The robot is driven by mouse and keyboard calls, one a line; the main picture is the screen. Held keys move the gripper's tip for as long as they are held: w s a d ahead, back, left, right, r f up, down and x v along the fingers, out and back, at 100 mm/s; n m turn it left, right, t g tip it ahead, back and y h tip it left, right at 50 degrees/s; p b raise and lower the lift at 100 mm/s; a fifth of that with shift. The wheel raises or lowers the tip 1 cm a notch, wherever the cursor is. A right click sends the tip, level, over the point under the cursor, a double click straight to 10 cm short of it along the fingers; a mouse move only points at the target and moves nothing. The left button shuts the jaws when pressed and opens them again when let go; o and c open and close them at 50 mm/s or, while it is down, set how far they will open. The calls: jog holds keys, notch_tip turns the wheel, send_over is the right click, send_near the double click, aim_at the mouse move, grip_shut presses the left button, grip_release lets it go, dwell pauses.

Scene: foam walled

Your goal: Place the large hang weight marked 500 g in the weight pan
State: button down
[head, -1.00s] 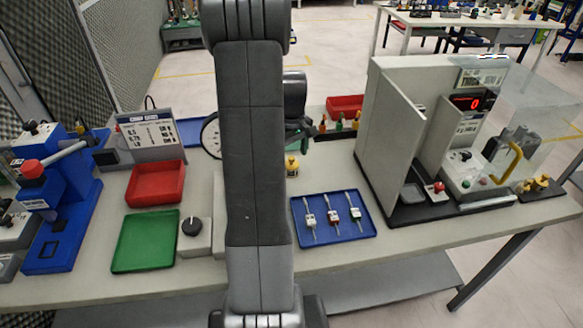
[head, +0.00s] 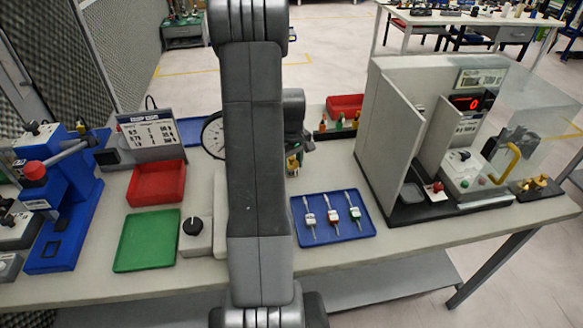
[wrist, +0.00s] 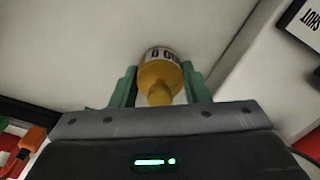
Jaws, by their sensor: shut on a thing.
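The yellow hang weight (wrist: 158,74) with a white label band stands between the green fingers of my gripper (wrist: 160,86) in the wrist view. The label is upside down and only partly shown, so I cannot read the full mark. My gripper is shut on the weight. In the head view my gripper (head: 297,146) is behind my arm's right edge, with a bit of the yellow weight (head: 292,164) low beside it, at the bench. I cannot tell whether the weight still touches the bench. The weight pan is not seen; my arm covers the middle of the bench.
A round dial (head: 212,134) shows left of my arm, partly hidden. A red tray (head: 157,182), green tray (head: 146,240) and black knob box (head: 192,236) stand left. A blue tray (head: 350,235) with tagged items lies right, before a tall grey partition (head: 388,130).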

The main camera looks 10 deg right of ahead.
aim_at(292, 158)
notch_tip(292, 158, up, 10)
jog(key=shift+f+b, duration=0.15)
jog(key=shift+b, duration=0.35)
jog(key=shift+s, duration=0.1)
